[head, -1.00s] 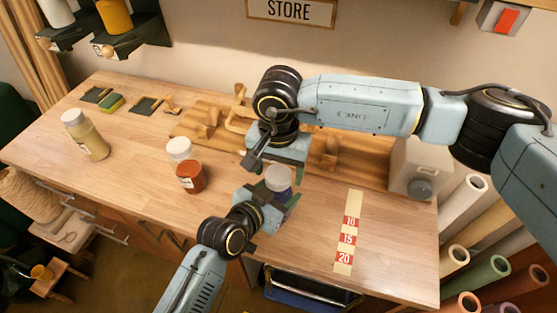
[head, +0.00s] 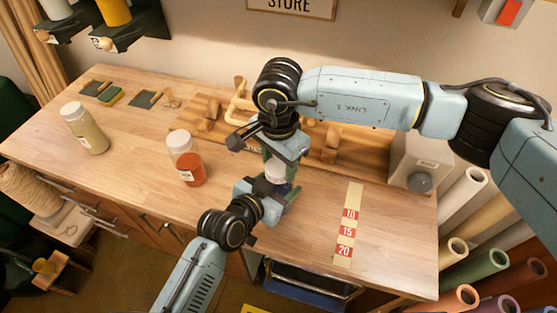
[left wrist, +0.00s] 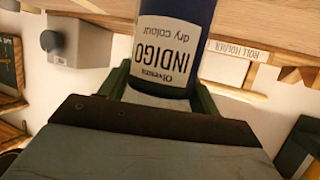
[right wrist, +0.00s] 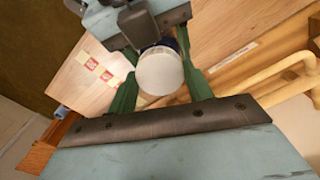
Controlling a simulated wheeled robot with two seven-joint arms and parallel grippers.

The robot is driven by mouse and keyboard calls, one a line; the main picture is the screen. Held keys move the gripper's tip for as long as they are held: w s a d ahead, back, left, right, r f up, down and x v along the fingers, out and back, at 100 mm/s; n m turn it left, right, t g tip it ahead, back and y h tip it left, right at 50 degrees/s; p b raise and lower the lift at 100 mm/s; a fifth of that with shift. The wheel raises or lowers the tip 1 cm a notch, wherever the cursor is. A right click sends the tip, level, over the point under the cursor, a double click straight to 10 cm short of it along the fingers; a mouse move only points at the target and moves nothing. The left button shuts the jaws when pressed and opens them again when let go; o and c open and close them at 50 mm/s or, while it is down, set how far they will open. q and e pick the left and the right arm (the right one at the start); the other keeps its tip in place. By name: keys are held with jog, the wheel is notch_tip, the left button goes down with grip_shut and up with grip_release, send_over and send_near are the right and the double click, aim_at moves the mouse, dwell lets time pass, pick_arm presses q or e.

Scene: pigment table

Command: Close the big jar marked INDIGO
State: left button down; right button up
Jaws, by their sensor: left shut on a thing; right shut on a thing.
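The INDIGO jar is dark blue with a white label (left wrist: 168,45), which reads upside down in the left wrist view. My left gripper (head: 270,193) is shut around the jar's body and holds it at the table's front. A white round lid (right wrist: 160,72) covers the jar's top; it also shows in the head view (head: 275,173). My right gripper (right wrist: 160,92) comes from above, its green fingers shut on either side of the lid. I cannot tell whether the lid is fully seated. My grippers hide much of the jar in the head view.
A jar of red powder (head: 188,168) and a jar of pale powder (head: 92,136) stand to the left. A numbered strip (head: 347,225) lies to the right. A wooden rack (head: 205,122) and a grey box (head: 418,165) stand behind. The table between strip and right edge is clear.

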jog(key=m, duration=0.4)
jog(key=shift+m, duration=0.4)
jog(key=o, duration=1.1)
jog(key=shift+r, duration=2.25)
jog(key=shift+c, duration=0.4)
